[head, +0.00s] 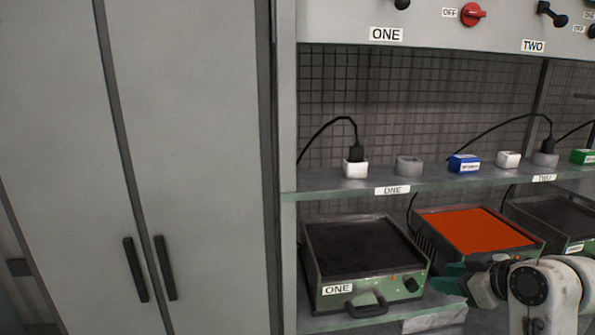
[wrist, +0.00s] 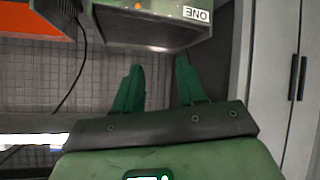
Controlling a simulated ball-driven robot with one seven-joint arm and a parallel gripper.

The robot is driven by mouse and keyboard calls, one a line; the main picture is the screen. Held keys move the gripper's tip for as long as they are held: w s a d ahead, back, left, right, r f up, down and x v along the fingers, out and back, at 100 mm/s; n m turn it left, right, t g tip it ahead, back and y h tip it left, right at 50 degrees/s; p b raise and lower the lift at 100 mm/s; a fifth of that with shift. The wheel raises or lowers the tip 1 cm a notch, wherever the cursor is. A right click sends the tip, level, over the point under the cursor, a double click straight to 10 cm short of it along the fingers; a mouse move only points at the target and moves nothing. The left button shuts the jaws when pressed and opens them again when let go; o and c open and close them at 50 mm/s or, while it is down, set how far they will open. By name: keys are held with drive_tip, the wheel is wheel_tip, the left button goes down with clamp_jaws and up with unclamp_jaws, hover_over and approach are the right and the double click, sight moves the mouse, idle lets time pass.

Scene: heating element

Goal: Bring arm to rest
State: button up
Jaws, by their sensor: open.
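My gripper (head: 448,278) is at the lower right of the head view, its green fingers pointing left beside the front right corner of the heating unit labelled ONE (head: 358,252). In the wrist view my gripper (wrist: 157,82) is open, with nothing between its two green fingers. The unit ONE (wrist: 150,32) shows upside down just beyond the fingertips. Whether the fingers touch it I cannot tell. My white arm runs off at the right edge of the head view.
A heating unit with a glowing orange top (head: 475,230) stands right of ONE. A dark unit (head: 560,218) is further right. The shelf (head: 330,188) above carries sockets and plugs with black cables. A tall grey cabinet (head: 190,130) fills the left.

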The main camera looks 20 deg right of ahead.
drive_tip(key=s+a+f+m+g+y, duration=0.1)
drive_tip(key=s+a+f+g, duration=0.25)
drive_tip(key=a+f, duration=0.45)
drive_tip(key=s+a+f+m+g, duration=0.1)
drive_tip(key=s+a+f+g, duration=0.1)
drive_tip(key=s+a+f, duration=0.6)
drive_tip(key=s+a+f+g, duration=0.1)
drive_tip(key=s+f+g, duration=0.1)
drive_tip(key=s+f, duration=0.3)
drive_tip(key=s+a+f+m+g+h, duration=0.1)
drive_tip(key=s+a+f+g, duration=0.1)
drive_tip(key=s+f, duration=0.4)
drive_tip(key=s, duration=0.3)
drive_tip(key=shift+f+m, duration=0.3)
drive_tip(key=shift+s+a+g, duration=0.1)
drive_tip(key=shift+g, duration=0.15)
